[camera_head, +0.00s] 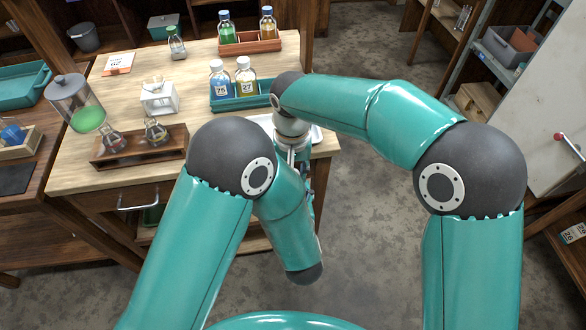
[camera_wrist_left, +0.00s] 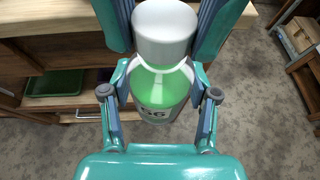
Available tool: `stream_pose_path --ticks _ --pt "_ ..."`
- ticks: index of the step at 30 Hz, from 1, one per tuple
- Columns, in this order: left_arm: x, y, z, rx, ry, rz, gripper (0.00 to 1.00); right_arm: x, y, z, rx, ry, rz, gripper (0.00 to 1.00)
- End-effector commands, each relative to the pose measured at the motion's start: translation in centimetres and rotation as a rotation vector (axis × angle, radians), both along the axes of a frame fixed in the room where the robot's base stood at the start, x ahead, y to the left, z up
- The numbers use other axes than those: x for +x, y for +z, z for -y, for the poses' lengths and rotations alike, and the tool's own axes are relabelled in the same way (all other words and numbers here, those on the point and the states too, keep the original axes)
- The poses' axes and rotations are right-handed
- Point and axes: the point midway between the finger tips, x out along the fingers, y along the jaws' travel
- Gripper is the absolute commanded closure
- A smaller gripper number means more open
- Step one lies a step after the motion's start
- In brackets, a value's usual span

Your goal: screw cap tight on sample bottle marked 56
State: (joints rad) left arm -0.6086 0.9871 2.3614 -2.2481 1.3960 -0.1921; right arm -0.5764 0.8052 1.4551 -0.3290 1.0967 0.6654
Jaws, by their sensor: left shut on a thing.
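In the left wrist view, a sample bottle (camera_wrist_left: 160,88) with green liquid and a partly readable label sits between the fingers of my left gripper (camera_wrist_left: 160,98), which is shut on it. A white cap (camera_wrist_left: 165,28) sits at the bottle's mouth; I cannot tell how tight it is. Fingers of my right gripper (camera_wrist_left: 166,40) flank the cap on both sides; whether they touch it is unclear. In the head view my arms meet at the table's right front corner, and the bottle is hidden behind them.
The wooden table (camera_head: 130,82) holds a teal rack (camera_head: 238,102) with bottles 75 and 27, a red-brown rack (camera_head: 250,46) with two bottles, a wooden flask holder (camera_head: 165,150), a jar of green liquid (camera_head: 85,115) and a white stand (camera_head: 158,98). A white tray (camera_head: 316,133) lies behind my wrists.

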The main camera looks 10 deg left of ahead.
Motion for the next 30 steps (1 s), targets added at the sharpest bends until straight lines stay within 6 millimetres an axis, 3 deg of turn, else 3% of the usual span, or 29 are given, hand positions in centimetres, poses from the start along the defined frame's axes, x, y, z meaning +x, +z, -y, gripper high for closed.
stream_pose_path --ticks 8,30 --pt "0.04 0.08 0.01 -0.001 0.000 0.002 1.00 0.00 -0.09 -0.02 0.000 -0.118 0.000 0.77" --pt "0.02 0.06 0.06 0.001 -0.002 0.002 1.00 0.32 -0.15 -0.30 0.006 -1.750 -0.003 0.77"
